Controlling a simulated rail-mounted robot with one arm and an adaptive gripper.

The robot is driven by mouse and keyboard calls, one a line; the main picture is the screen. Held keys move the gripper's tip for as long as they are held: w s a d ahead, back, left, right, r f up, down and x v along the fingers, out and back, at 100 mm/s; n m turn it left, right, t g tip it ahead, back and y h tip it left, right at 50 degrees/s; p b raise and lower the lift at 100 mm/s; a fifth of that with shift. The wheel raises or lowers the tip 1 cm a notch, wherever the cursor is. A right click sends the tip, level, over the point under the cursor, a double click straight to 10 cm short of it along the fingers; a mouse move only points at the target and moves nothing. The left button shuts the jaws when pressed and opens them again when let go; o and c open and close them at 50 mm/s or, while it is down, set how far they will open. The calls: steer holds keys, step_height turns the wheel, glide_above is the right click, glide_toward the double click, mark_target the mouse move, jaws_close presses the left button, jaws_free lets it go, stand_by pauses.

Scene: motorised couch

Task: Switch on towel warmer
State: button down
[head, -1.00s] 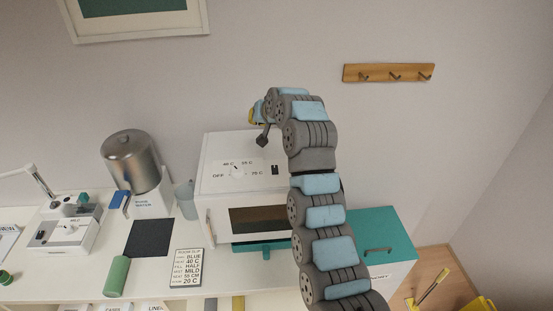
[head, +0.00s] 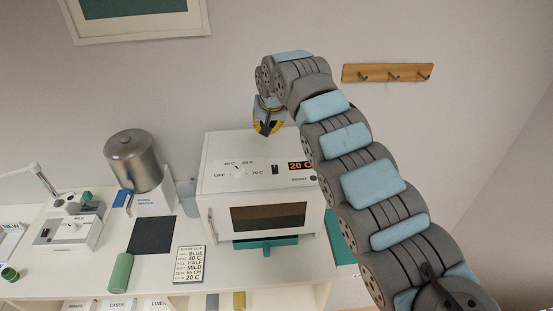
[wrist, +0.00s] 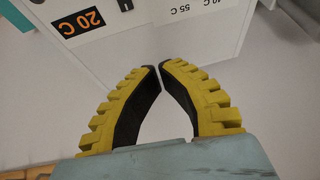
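The towel warmer (head: 218,197) is a white box on the counter with a dark front window. Its top panel has a dial (head: 238,172) with OFF and temperature marks, a small black switch (head: 275,169), and a display (head: 300,166) reading 20 C. In the wrist view the display (wrist: 81,22) and switch (wrist: 125,4) show at the top edge. My gripper (head: 266,130) points down above the back of the warmer, apart from the panel. In the wrist view its yellow-and-black fingers (wrist: 158,68) meet at the tips with nothing between them.
A metal urn (head: 133,160), a dark mat (head: 151,235), a green roll (head: 119,272) and a printed card (head: 189,264) are left of the warmer. A hook rail (head: 388,73) is on the wall at right. The air above the warmer's front is clear.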

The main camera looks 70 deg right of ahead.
steer(key=shift+g, duration=0.7)
steer(key=shift+s+a+f, duration=0.1)
steer(key=shift+s+f, duration=0.1)
steer(key=shift+s, duration=0.45)
steer(key=shift+s+a+f, duration=0.1)
steer(key=shift+s+f, duration=0.1)
steer(key=shift+s, duration=0.5)
steer(key=shift+s+f, duration=0.2)
steer(key=shift+s, duration=0.45)
steer(key=p, duration=0.3)
glide_above(276, 165)
steer(key=shift+s+a+f, duration=0.1)
steer(key=shift+a+f, duration=0.05)
steer(key=shift+f, duration=1.25)
steer(key=shift+s+a+f, duration=0.1)
steer(key=shift+a+f, duration=0.05)
steer(key=shift+f, duration=1.25)
steer(key=shift+a+f, duration=0.15)
steer(key=shift+f, duration=1.25)
steer(key=shift+s+a+p+x, duration=0.1)
steer(key=shift+p+x, duration=0.05)
steer(key=shift+x, duration=0.65)
steer(key=shift+s+a+p+x, duration=0.1)
steer(key=shift+p+x, duration=0.1)
steer(key=shift+x, duration=0.6)
steer(key=shift+s+a+p+x, duration=0.1)
steer(key=shift+a+p+x, duration=0.05)
steer(key=shift+x, duration=0.65)
steer(key=shift+f, duration=0.15)
steer(key=shift+f, duration=0.15)
